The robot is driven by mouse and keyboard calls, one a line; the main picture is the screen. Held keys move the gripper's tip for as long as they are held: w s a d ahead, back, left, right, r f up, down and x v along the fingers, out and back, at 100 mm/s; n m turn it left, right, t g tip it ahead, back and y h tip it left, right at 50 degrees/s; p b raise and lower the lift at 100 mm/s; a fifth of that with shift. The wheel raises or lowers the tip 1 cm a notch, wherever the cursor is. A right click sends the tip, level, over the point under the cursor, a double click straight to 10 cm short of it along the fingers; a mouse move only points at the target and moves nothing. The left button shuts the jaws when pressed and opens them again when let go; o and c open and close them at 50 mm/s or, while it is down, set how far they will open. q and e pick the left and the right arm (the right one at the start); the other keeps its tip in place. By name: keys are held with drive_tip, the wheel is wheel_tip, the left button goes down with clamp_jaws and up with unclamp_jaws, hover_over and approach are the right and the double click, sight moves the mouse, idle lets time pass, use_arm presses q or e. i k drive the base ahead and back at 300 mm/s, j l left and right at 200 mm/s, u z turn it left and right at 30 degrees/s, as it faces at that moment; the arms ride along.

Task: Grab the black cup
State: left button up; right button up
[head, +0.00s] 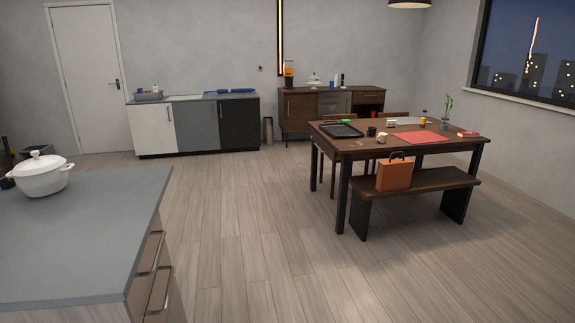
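A small black cup (371,131) stands on the dark wooden dining table (352,149) across the room, right of the middle of the head view. It is just right of a black tray and beside a small cream-coloured cup (382,138). Its handle is too small to make out. Neither of my grippers shows in the head view.
A bench (430,183) with an orange bag (394,174) stands before the table. A grey counter (90,225) with a white pot (43,175) fills the near left. Open wooden floor (240,215) lies between. The table also holds a black tray (342,131) and red mat (420,137).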

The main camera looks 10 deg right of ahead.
sight(371, 131)
drive_tip(key=i, duration=0.85)
drive_tip(key=i+l+z, duration=0.15)
drive_tip(key=i, duration=1.6)
drive_tip(key=i+j+z, duration=0.15)
drive_tip(key=i, duration=0.7)
drive_tip(key=i+j, duration=0.1)
drive_tip(key=i, duration=0.8)
